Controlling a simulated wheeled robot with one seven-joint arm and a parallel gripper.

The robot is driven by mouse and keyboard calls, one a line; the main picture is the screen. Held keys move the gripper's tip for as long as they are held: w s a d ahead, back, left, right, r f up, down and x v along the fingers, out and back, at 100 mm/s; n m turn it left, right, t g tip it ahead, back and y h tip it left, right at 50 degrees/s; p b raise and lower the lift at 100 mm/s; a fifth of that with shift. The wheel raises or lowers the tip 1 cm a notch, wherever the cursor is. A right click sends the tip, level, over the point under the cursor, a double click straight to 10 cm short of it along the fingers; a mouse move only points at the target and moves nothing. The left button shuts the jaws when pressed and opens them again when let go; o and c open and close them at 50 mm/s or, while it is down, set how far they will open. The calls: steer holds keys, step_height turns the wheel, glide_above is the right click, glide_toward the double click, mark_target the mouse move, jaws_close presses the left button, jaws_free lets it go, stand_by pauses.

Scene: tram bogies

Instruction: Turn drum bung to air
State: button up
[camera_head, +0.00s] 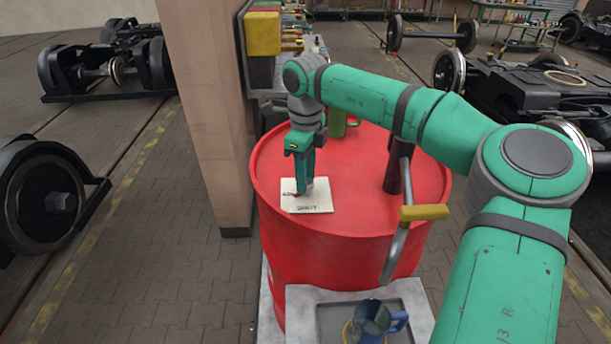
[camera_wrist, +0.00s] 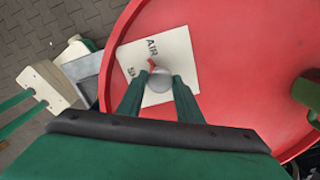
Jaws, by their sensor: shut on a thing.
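A red drum (camera_head: 345,245) stands upright in front of me. On its top lies a white label plate (camera_head: 320,205) with the word SHUT readable near its front edge. In the wrist view the plate (camera_wrist: 183,45) also shows the word AIR, and a second word is partly hidden. The bung (camera_wrist: 160,79) is a round grey knob with a red pointer, which points toward the AIR side of the plate. My gripper (camera_head: 304,187) reaches down from above and is shut on the bung; its fingers (camera_wrist: 160,88) sit on both sides of the knob.
A hand pump with a yellow-handled crank (camera_head: 424,212) rises from the drum top. A green can (camera_head: 338,124) stands behind my wrist. A pillar (camera_head: 205,110) stands close on the left.

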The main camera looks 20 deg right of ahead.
steer(key=shift+m, duration=1.9)
steer(key=o, duration=1)
steer(key=shift+o, duration=0.2)
steer(key=shift+r, duration=0.1)
step_height(320, 180, up, 11)
steer(key=shift+f, duration=0.2)
